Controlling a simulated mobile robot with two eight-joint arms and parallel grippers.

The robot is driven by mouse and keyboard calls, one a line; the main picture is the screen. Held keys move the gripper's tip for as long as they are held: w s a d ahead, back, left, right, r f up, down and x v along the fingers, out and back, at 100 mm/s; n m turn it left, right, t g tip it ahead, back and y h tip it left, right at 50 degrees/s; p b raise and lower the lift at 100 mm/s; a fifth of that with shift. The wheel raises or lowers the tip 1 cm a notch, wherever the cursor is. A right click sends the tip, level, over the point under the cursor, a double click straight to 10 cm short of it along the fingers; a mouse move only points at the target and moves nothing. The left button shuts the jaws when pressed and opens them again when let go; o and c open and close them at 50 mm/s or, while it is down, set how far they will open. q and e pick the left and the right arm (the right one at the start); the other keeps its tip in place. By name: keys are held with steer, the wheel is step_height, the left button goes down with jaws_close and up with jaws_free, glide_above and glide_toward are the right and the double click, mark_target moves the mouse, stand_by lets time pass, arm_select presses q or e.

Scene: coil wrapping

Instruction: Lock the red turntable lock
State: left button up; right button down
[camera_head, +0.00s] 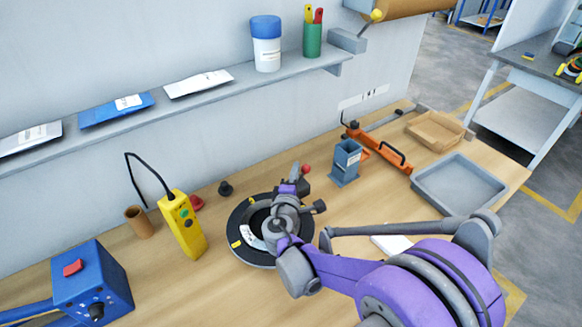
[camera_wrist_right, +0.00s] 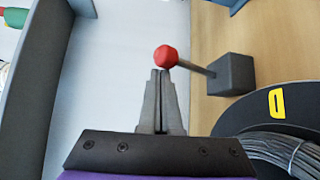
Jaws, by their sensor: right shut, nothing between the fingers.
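The red turntable lock is a red ball knob (camera_wrist_right: 166,57) on a thin grey lever that runs to a dark block (camera_wrist_right: 230,74). In the head view the knob (camera_head: 306,169) shows just past my right gripper (camera_head: 298,174), at the far edge of the black turntable (camera_head: 241,216). In the right wrist view my right gripper (camera_wrist_right: 162,74) is shut and empty. Its fingertips lie right at the knob's near side; I cannot tell whether they touch it. My right wrist hides part of the turntable and the coil (camera_wrist_right: 285,150) on it. My left gripper is not in view.
A yellow control box (camera_head: 183,225) and a brown cup (camera_head: 139,222) stand left of the turntable. A blue holder (camera_head: 346,162), an orange tool (camera_head: 377,147) and a grey tray (camera_head: 458,184) are to the right. A wall shelf (camera_head: 215,87) runs behind.

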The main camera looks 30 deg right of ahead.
steer(key=shift+s+d+f, duration=0.1)
steer(key=shift+s+f, duration=0.25)
steer(key=shift+s, duration=0.4)
steer(key=v, duration=1)
steer(key=shift+s+a+b, duration=0.25)
steer(key=shift+b, duration=0.1)
steer(key=shift+s, duration=0.1)
